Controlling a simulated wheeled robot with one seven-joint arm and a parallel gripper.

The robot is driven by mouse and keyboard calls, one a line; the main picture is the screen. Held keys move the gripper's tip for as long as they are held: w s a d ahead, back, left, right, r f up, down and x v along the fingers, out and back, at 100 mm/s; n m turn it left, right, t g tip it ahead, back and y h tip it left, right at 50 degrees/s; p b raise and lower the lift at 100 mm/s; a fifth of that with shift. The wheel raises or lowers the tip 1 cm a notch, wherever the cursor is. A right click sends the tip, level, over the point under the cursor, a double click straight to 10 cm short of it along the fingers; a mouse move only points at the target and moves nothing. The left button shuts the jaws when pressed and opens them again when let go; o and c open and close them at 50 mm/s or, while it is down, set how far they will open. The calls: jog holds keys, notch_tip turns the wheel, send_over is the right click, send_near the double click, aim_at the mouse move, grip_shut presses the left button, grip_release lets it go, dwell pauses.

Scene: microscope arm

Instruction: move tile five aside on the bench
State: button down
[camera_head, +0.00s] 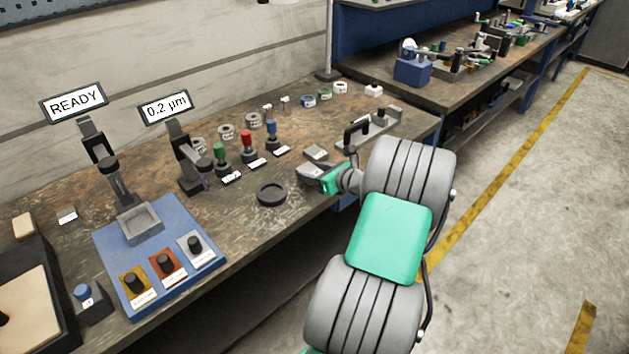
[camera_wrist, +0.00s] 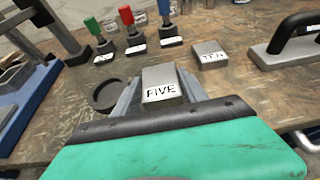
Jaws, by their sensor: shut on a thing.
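Tile five (camera_wrist: 161,88) is a grey metal block with a white label reading FIVE, seen in the wrist view between the two fingers of my gripper (camera_wrist: 157,92). The fingers are shut on its sides. In the head view my gripper (camera_head: 312,172) is low over the front part of the bench (camera_head: 330,206), right of a black ring. I cannot tell whether the tile touches the bench top.
A black round ring (camera_head: 271,194) lies just left of my gripper. Tile ten (camera_wrist: 209,55) and a block with a black handle (camera_wrist: 292,42) are beyond it to the right. Red, green and blue-topped pieces (camera_head: 247,148) stand behind. A blue panel (camera_head: 160,255) is left.

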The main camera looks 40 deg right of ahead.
aim_at(314, 187)
jog(key=shift+w+d+f, duration=0.1)
jog(key=shift+d+f, duration=0.05)
jog(key=shift+f, duration=1.45)
jog(key=shift+f, duration=0.1)
jog(key=c, duration=0.6)
grip_release()
jog(key=shift+f, duration=0.15)
